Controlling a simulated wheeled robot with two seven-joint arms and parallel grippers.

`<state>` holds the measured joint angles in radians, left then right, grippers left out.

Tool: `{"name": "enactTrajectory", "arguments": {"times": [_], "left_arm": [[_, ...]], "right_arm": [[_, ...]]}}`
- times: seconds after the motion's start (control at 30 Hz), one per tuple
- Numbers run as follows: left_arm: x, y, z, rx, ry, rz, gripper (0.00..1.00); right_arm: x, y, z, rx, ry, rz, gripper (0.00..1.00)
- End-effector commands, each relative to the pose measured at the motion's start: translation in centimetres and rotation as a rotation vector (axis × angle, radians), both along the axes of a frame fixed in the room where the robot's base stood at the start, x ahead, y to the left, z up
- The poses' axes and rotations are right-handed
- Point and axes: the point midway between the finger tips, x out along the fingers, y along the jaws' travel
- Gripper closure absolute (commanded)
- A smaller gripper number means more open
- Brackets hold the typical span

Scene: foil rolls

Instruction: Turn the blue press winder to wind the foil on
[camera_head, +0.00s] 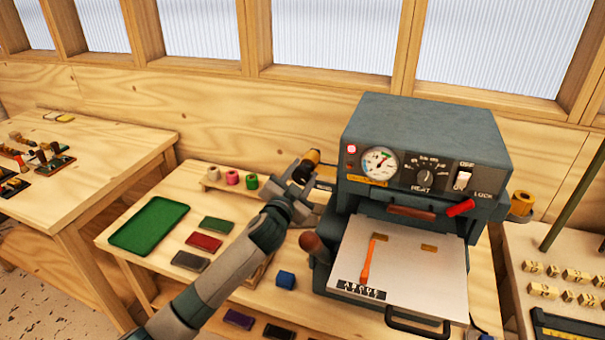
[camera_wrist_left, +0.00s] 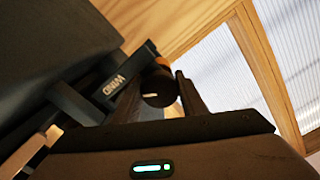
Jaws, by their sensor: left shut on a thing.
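The blue-grey press (camera_head: 425,125) stands on the table with a gauge, a HEAT dial and a switch on its front. My left gripper (camera_head: 303,168) is at the press's left side, shut on the winder, a dark round knob with a white mark (camera_wrist_left: 157,88). In the left wrist view, the gripper's fingers (camera_wrist_left: 158,100) stand either side of the knob, beside a bracket marked WIND (camera_wrist_left: 112,85). A gold foil roll (camera_head: 312,156) shows just behind the gripper in the head view. My right gripper is out of view.
A green tray (camera_head: 149,225), coloured blocks and a rack of small foil rolls (camera_head: 232,178) are on the table left of the press. The press's pale plate (camera_head: 410,265) sits pulled out in front. Another gold roll (camera_head: 522,201) is at its right.

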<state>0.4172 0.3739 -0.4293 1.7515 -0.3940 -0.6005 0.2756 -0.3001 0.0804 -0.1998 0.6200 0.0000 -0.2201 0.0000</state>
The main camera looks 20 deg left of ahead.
Motion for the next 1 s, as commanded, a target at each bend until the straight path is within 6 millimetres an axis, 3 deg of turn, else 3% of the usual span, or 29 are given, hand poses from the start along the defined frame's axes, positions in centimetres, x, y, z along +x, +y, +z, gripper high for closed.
{"name": "enactTrajectory", "arguments": {"times": [0.07,0.1,0.17,0.67,1.0], "left_arm": [[0.01,-0.01,0.1,0.0,-0.002,0.0,0.84],[0.01,-0.01,0.1,0.0,-0.002,0.0,0.55],[0.01,0.0,0.09,0.0,-0.002,0.0,0.43],[-0.04,-0.1,-0.24,-0.011,0.004,-0.001,0.43],[-0.03,-0.12,-0.34,-0.171,0.008,-0.002,0.43]], "right_arm": [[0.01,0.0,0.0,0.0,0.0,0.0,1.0],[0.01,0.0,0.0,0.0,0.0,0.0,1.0],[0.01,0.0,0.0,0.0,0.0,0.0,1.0],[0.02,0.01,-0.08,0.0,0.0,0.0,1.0],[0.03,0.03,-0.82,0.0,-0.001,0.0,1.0]]}}
